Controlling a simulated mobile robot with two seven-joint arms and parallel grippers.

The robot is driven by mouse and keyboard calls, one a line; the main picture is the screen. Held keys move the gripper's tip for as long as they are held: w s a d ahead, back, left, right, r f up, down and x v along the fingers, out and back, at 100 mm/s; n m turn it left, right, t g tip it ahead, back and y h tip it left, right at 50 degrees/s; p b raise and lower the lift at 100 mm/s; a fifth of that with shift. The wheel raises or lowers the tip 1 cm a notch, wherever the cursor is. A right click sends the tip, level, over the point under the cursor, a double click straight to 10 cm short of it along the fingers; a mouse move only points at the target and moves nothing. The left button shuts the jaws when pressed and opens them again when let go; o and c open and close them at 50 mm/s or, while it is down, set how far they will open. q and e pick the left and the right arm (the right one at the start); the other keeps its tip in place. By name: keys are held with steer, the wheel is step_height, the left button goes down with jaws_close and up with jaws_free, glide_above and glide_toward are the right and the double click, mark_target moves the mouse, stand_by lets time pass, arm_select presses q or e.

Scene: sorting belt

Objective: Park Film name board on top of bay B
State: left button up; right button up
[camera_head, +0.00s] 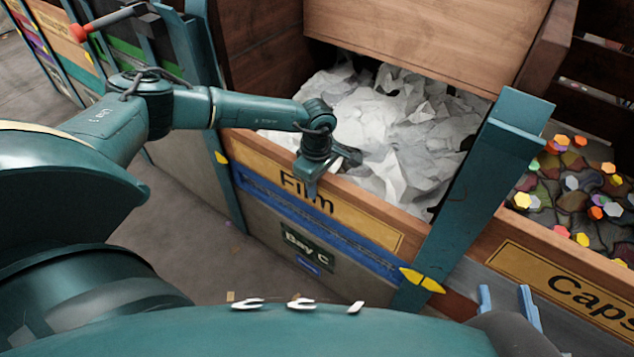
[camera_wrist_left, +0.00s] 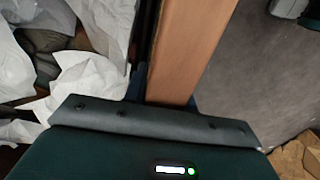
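The Film name board (camera_head: 350,215), yellow-tan with black lettering, is on the front of the bay marked Bay C (camera_head: 307,247). My left gripper (camera_head: 325,175) is at its top edge, covering part of the lettering. One finger is in front and one is on the inner side. In the left wrist view, the wooden top edge (camera_wrist_left: 190,50) passes between the fingers (camera_wrist_left: 165,95). I cannot tell whether they press on it. My right gripper (camera_head: 508,298) shows two blue fingers, apart and empty, at the lower right. No bay B label is readable.
White crumpled paper (camera_head: 400,130) fills the bay behind the board. A teal post (camera_head: 470,200) with a yellow clip stands to its right. The Caps board (camera_head: 570,290) and colourful caps (camera_head: 575,185) are further right. Floor (camera_head: 200,220) is open at left.

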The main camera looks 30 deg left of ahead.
arm_select(q)
jaws_close()
stand_by(0.8)
steer(key=shift+c, duration=0.5)
jaws_free()
jaws_close()
stand_by(0.3)
